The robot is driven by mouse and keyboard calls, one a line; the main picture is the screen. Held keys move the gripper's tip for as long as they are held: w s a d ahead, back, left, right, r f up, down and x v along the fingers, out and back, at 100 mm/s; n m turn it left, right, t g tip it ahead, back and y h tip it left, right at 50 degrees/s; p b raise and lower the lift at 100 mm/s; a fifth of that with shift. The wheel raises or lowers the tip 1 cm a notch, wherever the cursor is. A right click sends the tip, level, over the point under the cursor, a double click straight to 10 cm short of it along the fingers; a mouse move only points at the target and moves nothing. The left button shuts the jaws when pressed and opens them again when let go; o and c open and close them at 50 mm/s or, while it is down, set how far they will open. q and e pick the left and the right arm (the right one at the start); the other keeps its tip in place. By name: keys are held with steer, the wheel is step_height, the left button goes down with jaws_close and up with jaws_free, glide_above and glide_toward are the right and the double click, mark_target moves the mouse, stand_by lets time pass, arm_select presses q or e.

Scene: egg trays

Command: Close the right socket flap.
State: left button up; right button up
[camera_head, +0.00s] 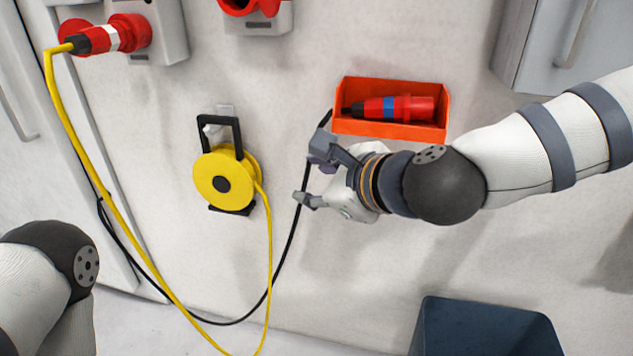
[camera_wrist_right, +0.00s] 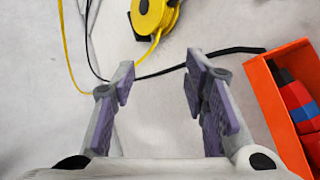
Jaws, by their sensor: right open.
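The right socket (camera_head: 255,12) is on the wall at the top of the head view. Its red upper part is cut off by the frame edge, so I cannot tell how its flap stands. The left socket (camera_head: 166,30) holds a red plug (camera_head: 128,33) with a yellow cable. My right gripper (camera_head: 308,177) is open in front of the wall, below and right of the right socket, apart from it.
An orange bin (camera_head: 390,128) with a red and blue connector (camera_head: 400,108) is on the wall beside my right gripper. A yellow cable reel (camera_head: 222,178) hangs left. A dark blue bin (camera_head: 480,330) stands below.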

steer(key=shift+s+f, duration=0.1)
steer(key=shift+f, duration=0.2)
